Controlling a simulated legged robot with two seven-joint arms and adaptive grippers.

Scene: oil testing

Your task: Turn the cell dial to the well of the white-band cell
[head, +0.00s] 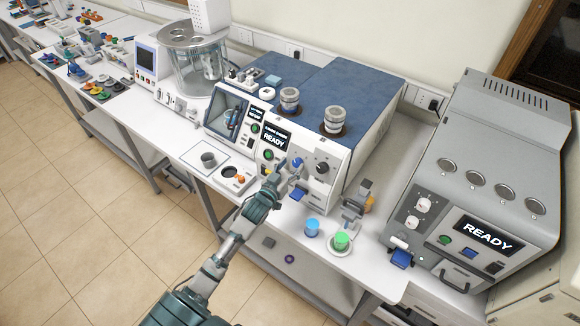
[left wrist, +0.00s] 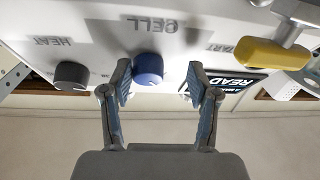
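The blue cell dial (head: 297,163) is on the white tester's front, left of the black HEAT dial (head: 322,167). In the left wrist view the blue dial (left wrist: 148,68), beside the lettering CELL, lies between the fingertips of my open left gripper (left wrist: 158,82), nearer the left finger, with gaps on both sides. In the head view my left gripper (head: 283,174) is just in front of the dial. Two silver-topped cells (head: 289,98) and (head: 334,119) stand on the tester's blue top; I cannot tell a white band on either. My right gripper is out of view.
A blue cup (head: 312,228) and a green cup (head: 341,241) stand at the bench's front edge. A metal stand (head: 355,203) is right of the dials. A grey READY machine (head: 480,170) fills the right. In the left wrist view a yellow handle (left wrist: 272,54) is near the right finger.

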